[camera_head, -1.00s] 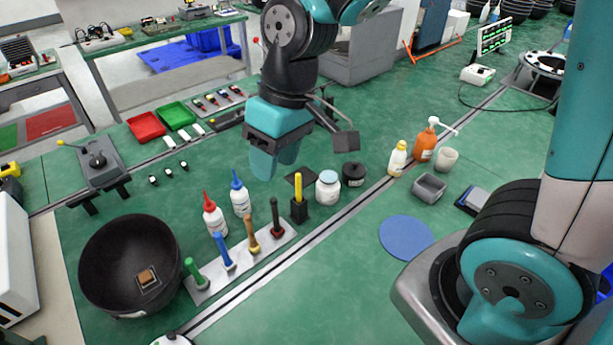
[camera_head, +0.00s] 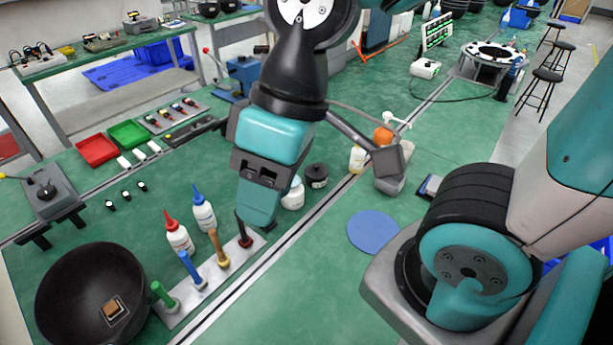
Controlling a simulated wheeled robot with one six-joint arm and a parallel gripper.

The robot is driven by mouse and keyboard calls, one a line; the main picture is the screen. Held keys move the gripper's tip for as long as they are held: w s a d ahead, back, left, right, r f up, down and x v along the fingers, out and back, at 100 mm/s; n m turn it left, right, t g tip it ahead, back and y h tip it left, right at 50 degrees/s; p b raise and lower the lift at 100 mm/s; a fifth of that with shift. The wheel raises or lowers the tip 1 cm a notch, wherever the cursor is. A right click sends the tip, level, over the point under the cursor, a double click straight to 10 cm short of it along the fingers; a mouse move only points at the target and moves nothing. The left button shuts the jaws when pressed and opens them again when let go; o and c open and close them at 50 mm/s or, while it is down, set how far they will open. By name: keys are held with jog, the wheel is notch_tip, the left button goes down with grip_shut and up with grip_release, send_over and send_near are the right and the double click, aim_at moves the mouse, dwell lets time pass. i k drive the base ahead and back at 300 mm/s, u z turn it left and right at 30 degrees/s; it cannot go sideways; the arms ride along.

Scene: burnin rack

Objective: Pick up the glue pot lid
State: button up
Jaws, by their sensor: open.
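My gripper (camera_head: 258,212) has teal fingers pointing down and is open, with nothing visible between the fingers. From this view it covers part of a white jar (camera_head: 293,197), and the top of that jar is hidden. I cannot tell which of the two is the glue pot, and no loose lid is clearly visible. The fingertips appear above the bench, near the dark-handled tool (camera_head: 243,232); their height is hard to judge.
A rack plate (camera_head: 200,290) holds several upright handled tools. Red-capped (camera_head: 178,238) and blue-capped (camera_head: 204,214) bottles stand behind it. A large black bowl (camera_head: 60,290) is at left.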

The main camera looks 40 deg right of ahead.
aim_at(313, 171)
jog(key=k, duration=1)
jog(key=z, duration=1.9)
jog(key=i, duration=1.3)
jog(key=u, duration=2.25)
jog(key=i, duration=0.5)
jog(key=u, duration=0.05)
